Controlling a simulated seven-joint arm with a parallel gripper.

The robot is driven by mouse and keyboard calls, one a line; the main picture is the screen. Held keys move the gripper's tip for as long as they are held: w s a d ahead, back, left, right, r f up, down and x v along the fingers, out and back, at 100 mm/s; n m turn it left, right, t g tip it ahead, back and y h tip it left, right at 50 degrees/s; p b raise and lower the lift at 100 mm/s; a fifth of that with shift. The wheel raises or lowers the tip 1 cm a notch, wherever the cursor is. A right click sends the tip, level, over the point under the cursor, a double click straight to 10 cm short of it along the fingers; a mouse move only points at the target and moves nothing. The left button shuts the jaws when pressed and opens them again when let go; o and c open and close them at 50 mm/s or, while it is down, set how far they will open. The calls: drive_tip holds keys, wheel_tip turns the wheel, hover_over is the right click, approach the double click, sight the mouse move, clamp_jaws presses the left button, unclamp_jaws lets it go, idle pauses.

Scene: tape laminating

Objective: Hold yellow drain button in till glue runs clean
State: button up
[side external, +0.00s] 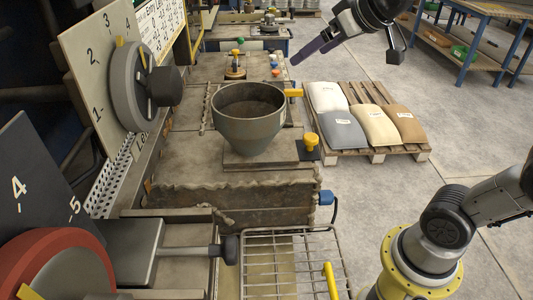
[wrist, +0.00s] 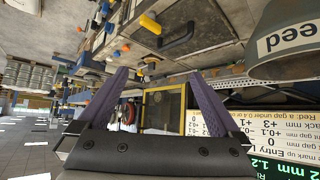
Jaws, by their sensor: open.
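A yellow mushroom-shaped button (side external: 312,140) stands on a small black base at the right edge of the bench, in the side view. I cannot make out any running glue. My gripper (side external: 301,54) is high at the top, above and behind the button and well apart from it. In the wrist view its two purple fingers (wrist: 158,73) are spread with nothing between them. A yellow knob (wrist: 150,24) shows beyond them; I cannot tell whether it is the button.
A pallet (side external: 378,153) with several sacks lies on the floor right of the bench. A wire rack (side external: 290,262) is in front. Dials (side external: 125,85) stand at left. Small coloured knobs (side external: 275,65) sit at the bench's back. The floor at right is largely clear.

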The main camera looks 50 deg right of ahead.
drive_tip(key=s+a+f+g, duration=0.1)
drive_tip(key=s+f+g, duration=0.1)
drive_tip(key=s+f, duration=0.4)
drive_tip(key=s+a+f+n+g, duration=0.1)
drive_tip(key=s+f, duration=0.6)
drive_tip(key=s, duration=0.4)
drive_tip(key=shift+s+a+g+y, duration=0.35)
drive_tip(key=shift+a+g+y, duration=0.05)
drive_tip(key=shift+c, duration=0.2)
